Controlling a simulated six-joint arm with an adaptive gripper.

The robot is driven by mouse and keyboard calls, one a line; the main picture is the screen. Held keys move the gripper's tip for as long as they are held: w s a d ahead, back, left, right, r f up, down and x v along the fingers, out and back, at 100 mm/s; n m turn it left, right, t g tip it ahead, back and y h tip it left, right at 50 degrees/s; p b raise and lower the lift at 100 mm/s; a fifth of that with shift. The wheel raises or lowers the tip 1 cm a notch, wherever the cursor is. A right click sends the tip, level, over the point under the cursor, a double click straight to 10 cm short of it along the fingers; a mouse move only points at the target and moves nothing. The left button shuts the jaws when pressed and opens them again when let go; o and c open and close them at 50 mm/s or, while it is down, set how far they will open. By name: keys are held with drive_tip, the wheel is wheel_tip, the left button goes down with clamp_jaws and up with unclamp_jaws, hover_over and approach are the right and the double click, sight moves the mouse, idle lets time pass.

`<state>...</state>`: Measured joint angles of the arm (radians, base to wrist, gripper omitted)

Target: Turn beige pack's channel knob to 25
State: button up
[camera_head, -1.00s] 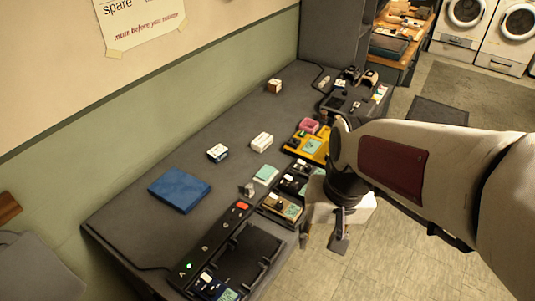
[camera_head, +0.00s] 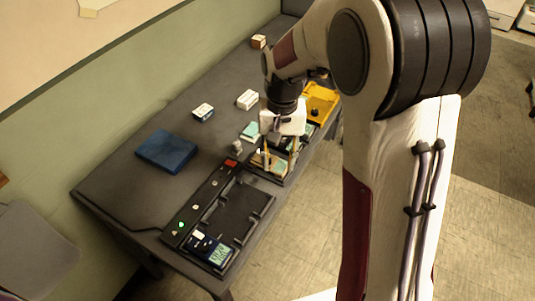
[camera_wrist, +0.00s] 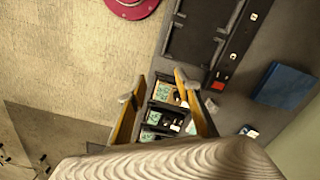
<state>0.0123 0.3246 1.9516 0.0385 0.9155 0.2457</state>
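The beige pack (camera_head: 276,166) sits at the near end of a dark tray beside the charging dock, partly hidden by my gripper in the head view. In the wrist view the beige pack (camera_wrist: 170,93), with a teal face, shows between and beyond my fingers. Its channel knob and any numbers are too small to read. My gripper (camera_head: 280,163) points down over the tray. I cannot tell how high the tips are above the pack.
Other packs (camera_wrist: 160,118) stand in the same tray. The dark dock (camera_head: 240,207) has a red button (camera_head: 231,162) and holds a dark blue pack (camera_head: 209,249). A blue folder (camera_head: 167,151), small boxes (camera_head: 247,99) and a yellow tray (camera_head: 322,98) lie on the table.

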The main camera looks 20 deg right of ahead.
drive_tip(key=w+m, duration=0.1)
drive_tip(key=w, duration=0.2)
drive_tip(key=w+f+m, duration=0.1)
drive_tip(key=w, duration=0.5)
drive_tip(key=shift+w+a+f+m+t, duration=0.1)
drive_tip(key=shift+w+f+m+t, duration=0.2)
drive_tip(key=shift+m, duration=0.1)
drive_tip(key=shift+r, duration=0.15)
drive_tip(key=shift+m, duration=0.4)
drive_tip(key=shift+f, duration=3.95)
